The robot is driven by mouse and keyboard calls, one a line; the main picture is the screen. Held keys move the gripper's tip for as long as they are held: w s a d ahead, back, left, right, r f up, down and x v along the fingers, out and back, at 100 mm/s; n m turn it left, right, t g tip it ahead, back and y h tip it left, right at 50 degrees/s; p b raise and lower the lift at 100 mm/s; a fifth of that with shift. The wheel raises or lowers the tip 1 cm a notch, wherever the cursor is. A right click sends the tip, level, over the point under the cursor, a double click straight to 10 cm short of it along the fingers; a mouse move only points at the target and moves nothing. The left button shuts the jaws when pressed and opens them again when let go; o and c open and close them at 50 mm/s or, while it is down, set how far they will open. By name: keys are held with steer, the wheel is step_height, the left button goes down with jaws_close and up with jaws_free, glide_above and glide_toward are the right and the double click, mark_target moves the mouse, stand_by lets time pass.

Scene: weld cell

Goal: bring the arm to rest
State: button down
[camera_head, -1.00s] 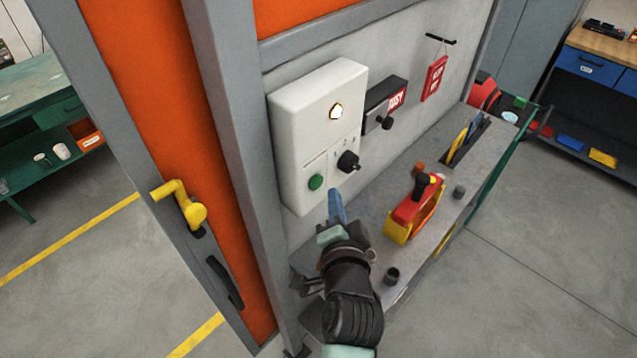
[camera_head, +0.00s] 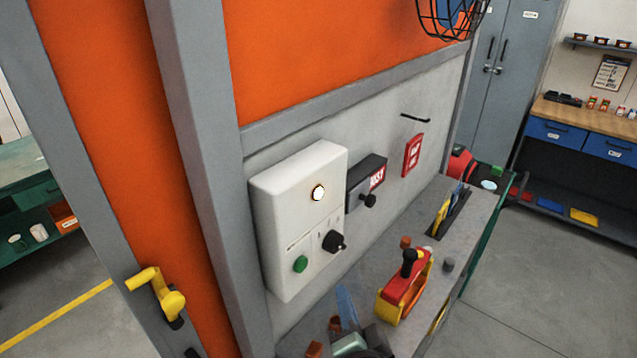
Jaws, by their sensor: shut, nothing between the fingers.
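My gripper (camera_head: 345,298) shows at the bottom middle of the head view, with its blue fingers together and empty. The fingers point up and a little left, over the left end of the grey shelf (camera_head: 372,268), below the white control box. I cannot tell whether they touch anything. The rest of my arm is mostly cut off by the bottom edge.
The white control box (camera_head: 281,222) has a lit lamp, a green button and a black knob. Beside it are a dark switch box (camera_head: 356,190) and a red tag (camera_head: 412,155). A red-and-yellow tool (camera_head: 404,287) stands on the shelf, right of my gripper. A yellow door handle (camera_head: 160,292) is at left.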

step_height(320, 180, up, 20)
steer(key=w+n+t+b, duration=0.2)
steer(key=n+t+b, duration=0.2)
steer(key=n+t, duration=0.1)
steer(key=s+r+n+t+h+b, duration=0.1)
steer(key=s+r+n+t+b, duration=0.1)
steer(key=s+r, duration=0.5)
steer(key=s+a+r+n+t+h+b, duration=0.1)
steer(key=s+r+t, duration=0.4)
steer(key=r, duration=0.8)
steer(key=shift+s+a+r+n+h+b, duration=0.3)
steer(key=shift+s+n+b, duration=0.25)
steer(key=shift+s+n, duration=0.35)
steer(key=shift+s+f, duration=0.1)
